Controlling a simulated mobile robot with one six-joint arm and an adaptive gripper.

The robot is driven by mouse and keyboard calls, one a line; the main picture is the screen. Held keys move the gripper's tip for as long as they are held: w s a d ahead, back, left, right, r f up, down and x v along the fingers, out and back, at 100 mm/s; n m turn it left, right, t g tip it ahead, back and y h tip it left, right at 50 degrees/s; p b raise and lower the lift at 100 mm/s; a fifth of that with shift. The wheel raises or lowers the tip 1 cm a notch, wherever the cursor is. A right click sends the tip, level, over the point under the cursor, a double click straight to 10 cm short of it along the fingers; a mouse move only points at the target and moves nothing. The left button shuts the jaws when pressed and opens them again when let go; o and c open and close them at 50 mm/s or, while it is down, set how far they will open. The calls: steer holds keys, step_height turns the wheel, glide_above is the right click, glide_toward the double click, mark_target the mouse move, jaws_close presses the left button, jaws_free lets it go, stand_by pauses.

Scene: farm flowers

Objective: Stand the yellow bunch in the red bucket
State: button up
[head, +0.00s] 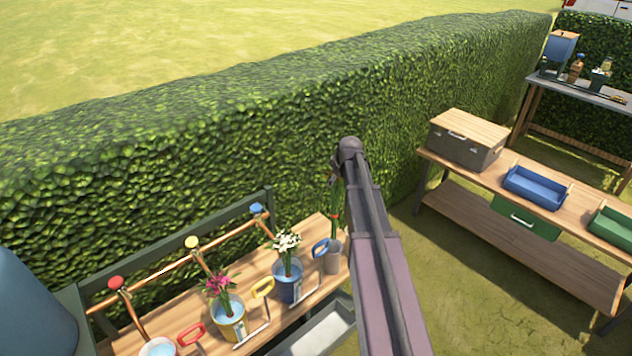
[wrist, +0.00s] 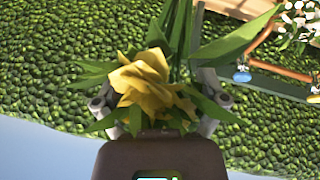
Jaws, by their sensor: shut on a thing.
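In the wrist view my gripper (wrist: 160,104) is shut around the yellow bunch (wrist: 145,82), with grey fingers on both sides and green leaves sticking out. In the head view its green stems (head: 335,206) with a red band hang left of my arm; the bloom is hidden. The stems are above a grey cup (head: 333,260); whether their ends are inside it I cannot tell. At the bottom left, a bucket (head: 158,347) with a red grip beside it is cut off by the frame; only its rim and pale inside show, and it looks empty of flowers.
A yellow bucket (head: 231,329) holds pink flowers and a blue bucket (head: 288,291) holds white ones, both on the wooden bench (head: 262,262). Raised handles stand beside them. A copper pipe (head: 160,272) with coloured taps runs behind. A hedge (head: 200,150) borders the bench; another table stands right.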

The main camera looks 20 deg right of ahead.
steer(key=shift+n, duration=0.4)
steer(key=shift+s+r+p, duration=0.15)
steer(key=shift+r+p, duration=2.5)
steer(key=shift+r, duration=0.05)
steer(key=shift+s+f, duration=0.1)
